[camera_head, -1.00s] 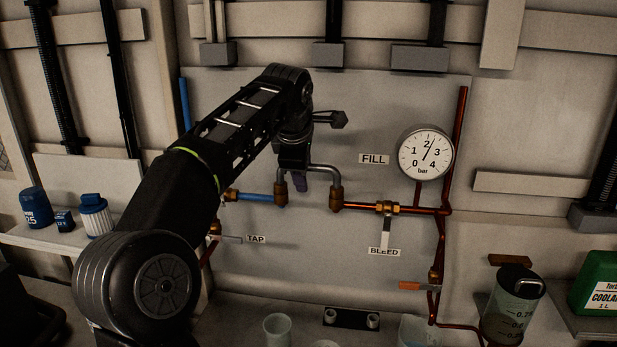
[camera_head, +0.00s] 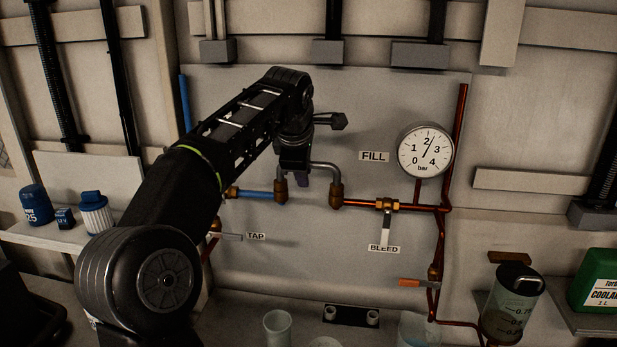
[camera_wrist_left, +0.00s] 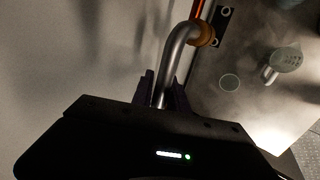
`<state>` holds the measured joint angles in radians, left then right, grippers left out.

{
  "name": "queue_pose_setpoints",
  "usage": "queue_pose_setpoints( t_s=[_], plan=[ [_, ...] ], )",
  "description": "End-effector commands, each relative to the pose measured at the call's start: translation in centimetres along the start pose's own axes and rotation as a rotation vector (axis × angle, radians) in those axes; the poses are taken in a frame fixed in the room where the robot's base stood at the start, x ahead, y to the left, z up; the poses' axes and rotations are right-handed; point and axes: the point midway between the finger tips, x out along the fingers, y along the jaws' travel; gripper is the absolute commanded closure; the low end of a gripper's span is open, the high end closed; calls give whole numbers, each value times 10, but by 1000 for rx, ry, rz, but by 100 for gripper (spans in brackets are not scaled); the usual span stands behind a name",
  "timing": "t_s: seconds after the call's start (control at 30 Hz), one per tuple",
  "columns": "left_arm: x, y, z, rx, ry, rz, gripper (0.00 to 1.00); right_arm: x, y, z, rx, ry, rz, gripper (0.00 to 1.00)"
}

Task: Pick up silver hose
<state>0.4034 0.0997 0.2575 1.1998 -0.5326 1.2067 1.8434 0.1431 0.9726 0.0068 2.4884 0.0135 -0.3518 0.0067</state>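The silver hose (camera_head: 325,168) is a short bent grey tube on the panel. It arches up between a left brass fitting (camera_head: 281,190) and a right brass fitting (camera_head: 336,194). My left gripper (camera_head: 303,179) is at the top of the hose. My right gripper is not in view.
A blue pipe (camera_head: 255,194) and copper pipe (camera_head: 365,202) lead to the fittings. The pressure gauge (camera_head: 425,151), bleed valve (camera_head: 387,207) and tap lever (camera_head: 228,236) are nearby. Below stand a clear cup (camera_head: 278,326), a jug (camera_head: 513,305) and a green coolant bottle (camera_head: 597,283).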

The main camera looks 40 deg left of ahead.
Motion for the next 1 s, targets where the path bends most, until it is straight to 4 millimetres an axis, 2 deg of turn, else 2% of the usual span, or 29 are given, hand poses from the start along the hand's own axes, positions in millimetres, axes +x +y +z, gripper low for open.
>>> queue_pose_setpoints(
  t_s=[0.03, 0.23, 1.0],
  plan=[
    [0, 0, 0, 0, 0, 0, 86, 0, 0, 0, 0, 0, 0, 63],
    [0, 0, 0, 0, 0, 0, 100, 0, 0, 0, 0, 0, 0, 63],
    [-3, 2, -1, 0, 0, 1, 100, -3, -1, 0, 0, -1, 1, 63]
  ],
)
